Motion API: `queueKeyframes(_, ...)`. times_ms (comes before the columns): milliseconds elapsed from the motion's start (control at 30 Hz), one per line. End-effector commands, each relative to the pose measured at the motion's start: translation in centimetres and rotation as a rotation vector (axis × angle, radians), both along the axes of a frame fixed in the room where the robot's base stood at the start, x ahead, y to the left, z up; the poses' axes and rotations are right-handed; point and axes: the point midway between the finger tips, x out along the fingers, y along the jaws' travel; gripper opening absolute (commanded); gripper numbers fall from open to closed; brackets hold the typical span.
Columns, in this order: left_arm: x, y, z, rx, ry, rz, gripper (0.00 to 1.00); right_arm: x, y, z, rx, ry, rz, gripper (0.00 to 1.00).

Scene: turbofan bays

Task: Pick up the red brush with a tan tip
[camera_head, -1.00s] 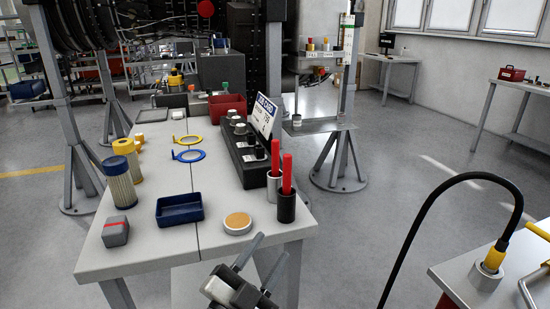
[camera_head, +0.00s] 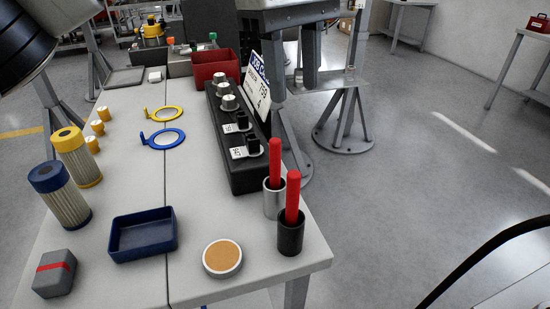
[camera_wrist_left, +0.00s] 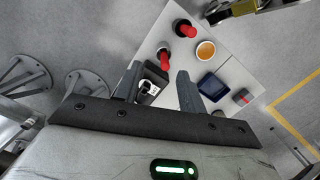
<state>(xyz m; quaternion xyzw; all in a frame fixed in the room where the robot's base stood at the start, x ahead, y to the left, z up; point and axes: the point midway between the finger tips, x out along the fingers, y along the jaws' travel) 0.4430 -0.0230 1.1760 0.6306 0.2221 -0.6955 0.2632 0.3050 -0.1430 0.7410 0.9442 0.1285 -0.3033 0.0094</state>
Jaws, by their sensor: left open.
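Two red-handled brushes stand upright at the table's right front corner. One red brush (camera_head: 276,160) is in a silver cup (camera_head: 274,203), and the other red brush (camera_head: 293,195) is in a black cup (camera_head: 290,236). Their tips are hidden, so I cannot tell which has the tan tip. My left gripper (camera_head: 294,88) is open and empty, behind and above the cups, with its fingers pointing down. In the left wrist view, both red brushes (camera_wrist_left: 165,60) (camera_wrist_left: 186,29) lie beyond the open fingers (camera_wrist_left: 157,70).
A black rack (camera_head: 240,165) with several fittings and a job card (camera_head: 259,85) stands behind the cups. A round tan-topped tin (camera_head: 222,258) and a blue tray (camera_head: 143,235) are to the left. A black cable (camera_head: 480,258) arcs at right.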

Motion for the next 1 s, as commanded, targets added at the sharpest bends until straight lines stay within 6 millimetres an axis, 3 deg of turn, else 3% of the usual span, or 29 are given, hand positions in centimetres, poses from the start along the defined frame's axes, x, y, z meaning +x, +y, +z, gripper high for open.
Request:
queueKeyframes(67, 0.4, 1.1, 1.3, 0.058, -0.046, 0.004, 0.41, 0.0, 0.0, 0.0, -0.001, -0.001, 0.001, 0.36)
queueKeyframes(167, 0.6, 1.8, 1.2, 0.090, -0.065, 0.006, 0.41, 0.0, 0.0, -0.1, -0.002, 0.000, 0.001, 0.36)
queueKeyframes(600, 0.5, 1.8, -7.2, 0.089, -0.064, 0.005, 0.41, -0.5, 0.1, -0.4, 0.006, 0.010, 0.001, 0.36)
queueKeyframes(867, 0.4, 1.9, -9.2, 0.088, -0.064, 0.006, 0.41, -0.5, 0.1, -0.1, 0.005, 0.007, 0.001, 0.36)
queueKeyframes(1000, -0.1, 2.2, -11.0, 0.087, -0.062, 0.005, 0.41, -0.4, 0.0, 0.3, -0.002, 0.006, 0.002, 0.36)
